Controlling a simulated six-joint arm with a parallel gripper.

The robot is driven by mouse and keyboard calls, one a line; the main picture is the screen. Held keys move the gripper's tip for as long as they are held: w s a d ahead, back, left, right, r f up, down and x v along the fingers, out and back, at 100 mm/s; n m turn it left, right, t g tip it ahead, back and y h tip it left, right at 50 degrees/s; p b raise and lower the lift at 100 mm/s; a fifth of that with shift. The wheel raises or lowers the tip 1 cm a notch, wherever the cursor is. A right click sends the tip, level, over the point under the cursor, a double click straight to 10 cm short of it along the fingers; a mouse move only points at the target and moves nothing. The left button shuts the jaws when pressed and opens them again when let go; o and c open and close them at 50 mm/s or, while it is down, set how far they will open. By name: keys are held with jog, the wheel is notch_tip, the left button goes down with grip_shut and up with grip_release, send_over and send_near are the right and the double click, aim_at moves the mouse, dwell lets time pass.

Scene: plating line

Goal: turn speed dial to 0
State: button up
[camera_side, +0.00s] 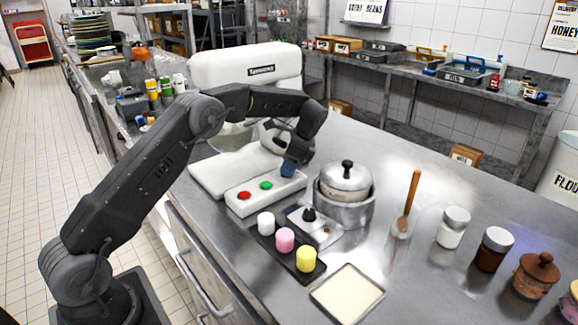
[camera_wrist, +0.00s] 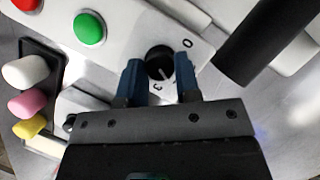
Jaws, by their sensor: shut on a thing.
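The speed dial (camera_wrist: 158,61) is a round black knob on the white control panel (camera_wrist: 118,52). A 0 and a 3 are printed beside it, and a pale pointer mark shows on its face. My gripper (camera_wrist: 160,78) has its blue fingers on either side of the dial, shut on it. In the side view my gripper (camera_side: 289,169) is at the right end of the panel (camera_side: 249,204), and the dial is hidden behind it. A red button (camera_side: 244,195) and a green button (camera_side: 266,185) are on the same panel.
A steel pot with a lid (camera_side: 346,178) stands close to the right of my gripper. A dark tray (camera_side: 268,240) with white, pink and yellow pieces lies in front. The white mixer (camera_side: 245,65) rises behind. Several jars stand at the right.

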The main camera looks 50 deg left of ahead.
jog(key=o, duration=0.9)
jog(key=v, duration=1.2)
jog(key=shift+s+a, duration=0.1)
